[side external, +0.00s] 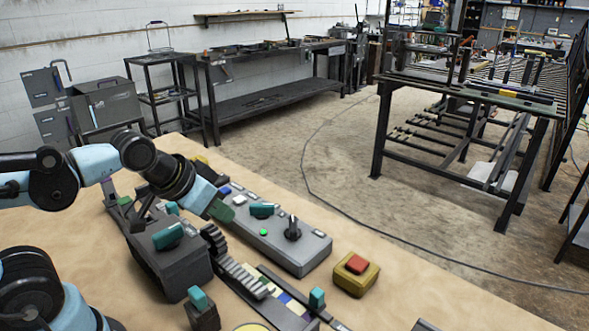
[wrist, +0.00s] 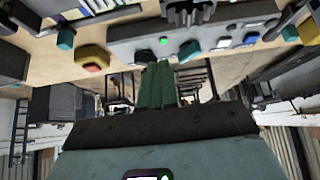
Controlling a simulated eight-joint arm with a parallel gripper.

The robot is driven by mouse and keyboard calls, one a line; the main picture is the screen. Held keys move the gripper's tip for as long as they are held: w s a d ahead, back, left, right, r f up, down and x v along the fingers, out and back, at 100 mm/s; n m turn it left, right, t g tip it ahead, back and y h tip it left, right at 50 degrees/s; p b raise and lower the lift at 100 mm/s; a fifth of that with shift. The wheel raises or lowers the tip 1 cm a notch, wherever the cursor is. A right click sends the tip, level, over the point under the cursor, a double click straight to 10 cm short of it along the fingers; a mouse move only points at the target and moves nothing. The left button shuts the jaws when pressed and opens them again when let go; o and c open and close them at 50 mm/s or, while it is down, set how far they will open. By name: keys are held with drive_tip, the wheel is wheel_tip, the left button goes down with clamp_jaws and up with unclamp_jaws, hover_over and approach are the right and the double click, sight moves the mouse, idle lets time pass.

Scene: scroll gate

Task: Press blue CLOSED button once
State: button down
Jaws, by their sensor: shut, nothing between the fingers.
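A grey control panel (side external: 303,258) lies on the table. It carries a blue button (side external: 225,190) near its far-left end, with a pale button (side external: 239,200) beside it. In the wrist view the blue button (wrist: 251,38) is at upper right, beside the pale button (wrist: 222,42). I cannot read any CLOSED label. My gripper (side external: 220,211) has green fingers, shut and empty, in front of the panel's left part in the side view. In the wrist view my gripper (wrist: 156,68) points toward the panel, left of the blue button. I see no clear contact with a button.
The panel also has a teal knob (side external: 262,210), a lit green lamp (side external: 263,232) and a black knob (side external: 292,230). A yellow box with a red button (side external: 356,264) stands to the right. A dark geared mechanism (side external: 170,262) stands left. Bare table (side external: 430,290) lies right.

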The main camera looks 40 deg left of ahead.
idle(0.5)
wheel_tip(320, 180, up, 2)
drive_tip(key=n+t+y, duration=0.2)
drive_tip(key=n, duration=0.9)
hover_over(225, 191)
drive_tip(key=shift+s+a, duration=0.3)
drive_tip(key=shift+f, duration=0.15)
drive_tip(key=shift+f, duration=4.25)
drive_tip(key=shift+f, duration=0.15)
drive_tip(key=shift+f, duration=0.25)
